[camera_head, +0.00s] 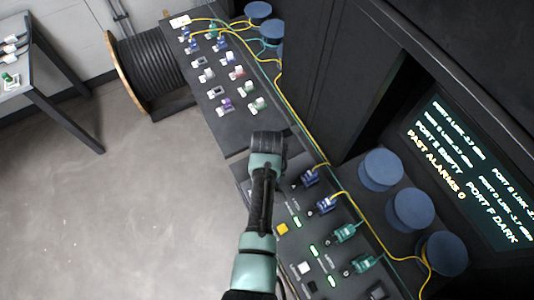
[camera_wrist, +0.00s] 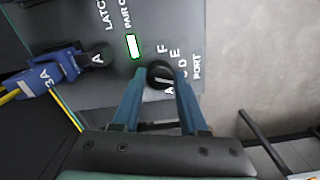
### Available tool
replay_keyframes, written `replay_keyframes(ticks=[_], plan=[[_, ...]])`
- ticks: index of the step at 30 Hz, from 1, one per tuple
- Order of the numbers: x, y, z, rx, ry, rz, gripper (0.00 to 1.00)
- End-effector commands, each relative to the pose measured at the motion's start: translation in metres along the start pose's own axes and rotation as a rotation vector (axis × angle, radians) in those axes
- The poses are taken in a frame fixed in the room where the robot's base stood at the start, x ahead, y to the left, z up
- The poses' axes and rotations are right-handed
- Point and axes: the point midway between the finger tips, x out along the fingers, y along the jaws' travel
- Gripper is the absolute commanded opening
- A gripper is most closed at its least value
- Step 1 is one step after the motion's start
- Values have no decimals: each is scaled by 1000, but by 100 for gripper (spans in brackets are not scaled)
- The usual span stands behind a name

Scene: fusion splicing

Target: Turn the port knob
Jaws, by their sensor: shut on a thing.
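The port knob (camera_wrist: 160,70) is a small round black knob on the dark panel in the wrist view. The letters A, C, D, E, F and the word PORT are printed around it. My gripper (camera_wrist: 159,82) has its two teal fingers on either side of the knob and is shut on it. Which letter the knob points to cannot be told. In the head view my gripper's dark end (camera_head: 268,145) is over the panel, and it hides the knob and the fingertips.
A blue plug marked 3A (camera_wrist: 48,74) sits beside the knob, with a yellow cable. More blue and teal plugs (camera_head: 345,233) line the panel, near blue round spools (camera_head: 410,208). A lit screen (camera_head: 460,165) stands at right. A cable drum (camera_head: 150,68) stands on the open floor.

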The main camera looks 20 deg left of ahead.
Motion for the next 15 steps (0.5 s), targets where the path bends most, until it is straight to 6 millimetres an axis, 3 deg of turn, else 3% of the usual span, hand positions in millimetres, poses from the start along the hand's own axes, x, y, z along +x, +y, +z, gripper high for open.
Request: replay_keyframes(ticks=[15], plan=[[-1, 0, -2, -127, 6, 2, 0]])
